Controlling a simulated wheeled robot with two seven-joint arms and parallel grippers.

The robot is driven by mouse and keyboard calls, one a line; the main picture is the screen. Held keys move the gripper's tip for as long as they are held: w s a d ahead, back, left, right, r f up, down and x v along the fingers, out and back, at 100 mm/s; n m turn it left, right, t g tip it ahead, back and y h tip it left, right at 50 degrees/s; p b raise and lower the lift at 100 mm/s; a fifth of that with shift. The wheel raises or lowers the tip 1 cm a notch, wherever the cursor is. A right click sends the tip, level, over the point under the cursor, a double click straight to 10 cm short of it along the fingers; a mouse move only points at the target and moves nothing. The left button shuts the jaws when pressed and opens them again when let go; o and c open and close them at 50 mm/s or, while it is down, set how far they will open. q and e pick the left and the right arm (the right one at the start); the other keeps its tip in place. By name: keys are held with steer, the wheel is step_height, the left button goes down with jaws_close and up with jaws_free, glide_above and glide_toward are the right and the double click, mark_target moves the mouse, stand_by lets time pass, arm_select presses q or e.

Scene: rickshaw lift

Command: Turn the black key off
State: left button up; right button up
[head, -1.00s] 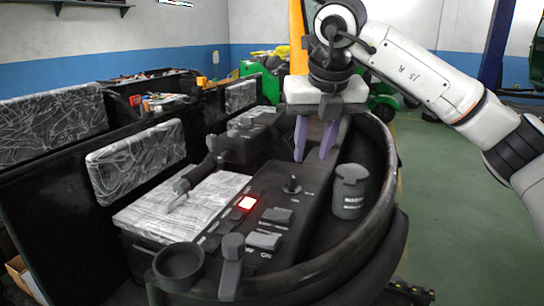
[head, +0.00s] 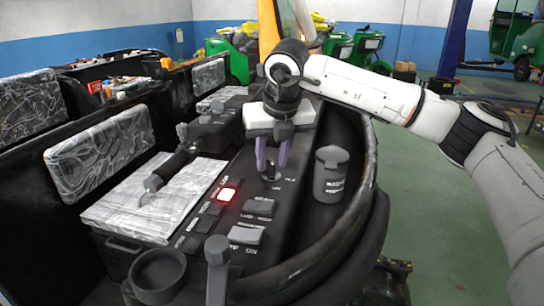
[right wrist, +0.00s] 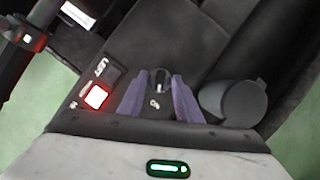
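The black key (head: 269,175) stands on the dark console panel (head: 284,194), which has printed labels. My right gripper (head: 272,160) has purple fingers that point down at the key, one on each side in the picture. In the right wrist view the key (right wrist: 158,79) shows between the two fingers (right wrist: 159,98), with a gap on both sides. The right gripper is open and holds nothing. Whether the fingertips are level with the key's knob or above it, I cannot tell. My left gripper is not in view.
A red-lit button (head: 226,194) and dark rocker switches (head: 247,233) lie nearer on the panel. A lidded canister (head: 331,174) stands right of the key. A cup holder (head: 158,274) and an upright lever (head: 217,262) are at the front. A curved rim (head: 362,190) bounds the right side.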

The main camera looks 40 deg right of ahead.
jaws_close()
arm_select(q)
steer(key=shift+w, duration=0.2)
